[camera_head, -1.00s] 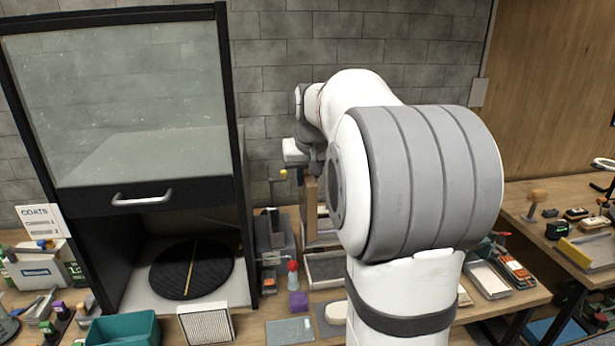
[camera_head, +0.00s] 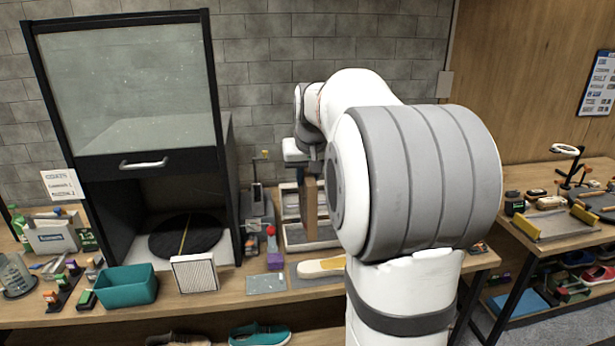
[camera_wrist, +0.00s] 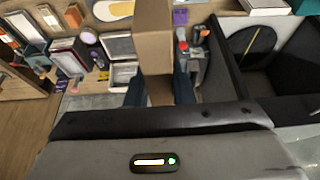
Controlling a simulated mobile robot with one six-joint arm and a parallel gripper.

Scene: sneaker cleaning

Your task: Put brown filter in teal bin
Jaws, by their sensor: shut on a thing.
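The brown filter (camera_wrist: 153,40) is a flat brown block between the two dark fingers of my gripper (camera_wrist: 160,88) in the wrist view. In the head view the brown filter (camera_head: 310,208) hangs upright below my gripper (camera_head: 311,172), over the bench and partly behind my arm. The teal bin (camera_head: 127,286) is an open box on the bench's front left, well left of my gripper. A corner of the bin (camera_wrist: 305,6) shows at the wrist view's upper right. Its inside looks empty in the head view.
A white pleated filter (camera_head: 195,273) stands just right of the bin. Behind them is a black-framed cabinet (camera_head: 150,165) with a round dark turntable (camera_head: 186,236). A red-topped bottle (camera_head: 271,240) and purple block (camera_head: 275,261) stand between the cabinet and my gripper.

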